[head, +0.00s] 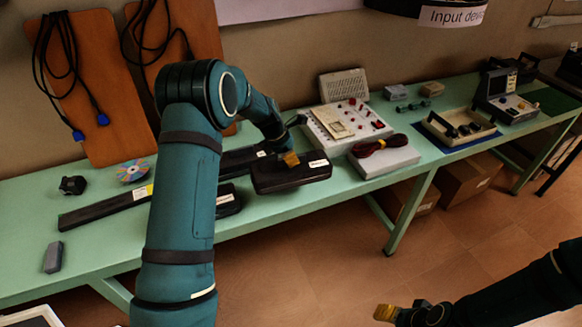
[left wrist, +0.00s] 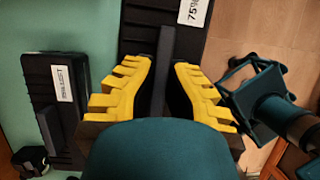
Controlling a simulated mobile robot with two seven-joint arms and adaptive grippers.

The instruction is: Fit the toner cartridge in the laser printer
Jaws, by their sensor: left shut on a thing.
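A black toner cartridge (head: 290,176) with a white label is held above the front edge of the green bench. My left gripper (head: 290,159) is shut on it from above. In the left wrist view its yellow fingers (left wrist: 160,80) sit on both sides of the grey rib on the black cartridge (left wrist: 145,42), whose label shows "75%". Another black cartridge-like unit (head: 228,201) lies on the bench, partly hidden by my arm; it also shows in the left wrist view (left wrist: 70,75). My right gripper (head: 402,313) is low at right, away from the bench. No laser printer is clearly recognisable.
Cardboard boxes (head: 470,178) stand below. Bare bench shows at left.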

